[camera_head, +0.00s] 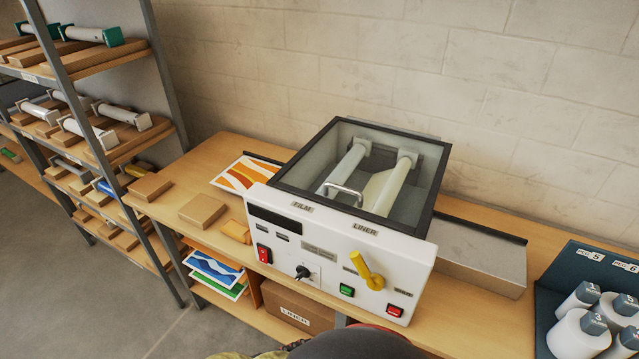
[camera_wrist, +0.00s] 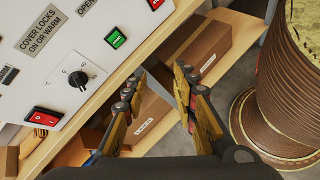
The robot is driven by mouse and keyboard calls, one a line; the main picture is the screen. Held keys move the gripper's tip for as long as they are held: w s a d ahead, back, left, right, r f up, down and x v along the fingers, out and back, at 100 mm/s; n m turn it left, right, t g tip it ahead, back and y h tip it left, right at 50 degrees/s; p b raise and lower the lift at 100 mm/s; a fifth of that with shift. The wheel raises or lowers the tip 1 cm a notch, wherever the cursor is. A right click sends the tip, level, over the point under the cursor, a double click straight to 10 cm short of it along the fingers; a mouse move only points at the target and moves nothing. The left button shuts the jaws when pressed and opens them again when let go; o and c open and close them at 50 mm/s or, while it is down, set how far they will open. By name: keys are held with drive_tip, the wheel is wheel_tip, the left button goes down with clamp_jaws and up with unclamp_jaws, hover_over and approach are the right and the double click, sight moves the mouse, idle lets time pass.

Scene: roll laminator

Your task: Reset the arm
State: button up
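The white roll laminator (camera_head: 300,232) stands on the wooden bench, its clear-topped cover down over two rolls marked FILM and LINER. Its front has a yellow lever (camera_head: 366,270), a black knob (camera_head: 302,271), a green button (camera_head: 347,290) and red switches. In the wrist view the knob (camera_wrist: 77,79), green button (camera_wrist: 115,39) and a red switch (camera_wrist: 44,118) show on the panel. My gripper (camera_wrist: 160,84) is open, with nothing between its fingers. It is in front of the bench, below and to the right of the panel in that view. The head view does not show its fingers.
A rack (camera_head: 110,150) with rolls on wooden blocks stands at the left. Brown blocks (camera_head: 202,211) and a patterned sheet (camera_head: 245,175) lie on the bench. A LINER box (camera_head: 297,305) sits on the shelf below. A dark tray (camera_head: 550,290) with white rolls is at the right.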

drive_tip(key=s+d+r+m+g+y, duration=0.1)
drive_tip(key=d+r+m+y, duration=0.7)
drive_tip(key=d+r+m, duration=1.1)
drive_tip(key=d+m+g, duration=0.1)
drive_tip(key=d, duration=0.2)
drive_tip(key=shift+r+m+y, duration=0.2)
drive_tip(key=shift+m+y, duration=0.1)
drive_tip(key=shift+y, duration=0.1)
